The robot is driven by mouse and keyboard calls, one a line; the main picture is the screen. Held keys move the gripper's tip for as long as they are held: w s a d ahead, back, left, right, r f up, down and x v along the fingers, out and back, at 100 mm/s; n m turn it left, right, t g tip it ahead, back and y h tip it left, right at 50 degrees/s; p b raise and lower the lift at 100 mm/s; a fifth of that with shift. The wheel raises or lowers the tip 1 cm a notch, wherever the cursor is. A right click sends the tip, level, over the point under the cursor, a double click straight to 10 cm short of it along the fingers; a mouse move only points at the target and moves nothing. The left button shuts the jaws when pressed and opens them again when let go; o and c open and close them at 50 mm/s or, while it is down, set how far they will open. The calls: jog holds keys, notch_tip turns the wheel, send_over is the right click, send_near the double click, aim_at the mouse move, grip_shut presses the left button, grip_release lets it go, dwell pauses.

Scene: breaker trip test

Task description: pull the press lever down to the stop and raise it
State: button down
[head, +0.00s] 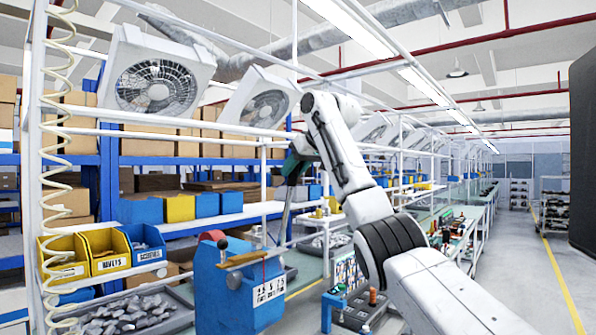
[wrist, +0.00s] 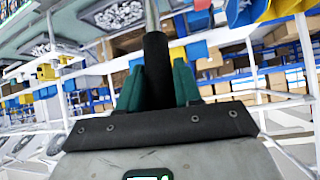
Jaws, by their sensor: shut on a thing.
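The press lever shows in the head view as a grey bar (head: 286,215) that runs from my gripper (head: 295,166) down toward the bench, standing nearly upright with a slight tilt. In the wrist view its black grip (wrist: 156,72) sits between the green fingers of my gripper (wrist: 157,88), which are shut on it from both sides. A silver rod (wrist: 151,14) runs on from the grip to the top edge of the wrist view. The lever's lower end and its stop cannot be made out.
Yellow and blue bins (head: 104,252) and a tray of grey parts (head: 130,315) are at left. A tool block (head: 362,311) lies beside my arm.

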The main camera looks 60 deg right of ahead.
jog(key=shift+w, duration=0.3)
jog(key=c, duration=0.8)
grip_release()
jog(key=shift+c, duration=0.2)
jog(key=b+v, duration=0.3)
jog(key=v, duration=0.7)
jog(key=shift+s+r, duration=0.25)
jog(key=shift+r, duration=0.05)
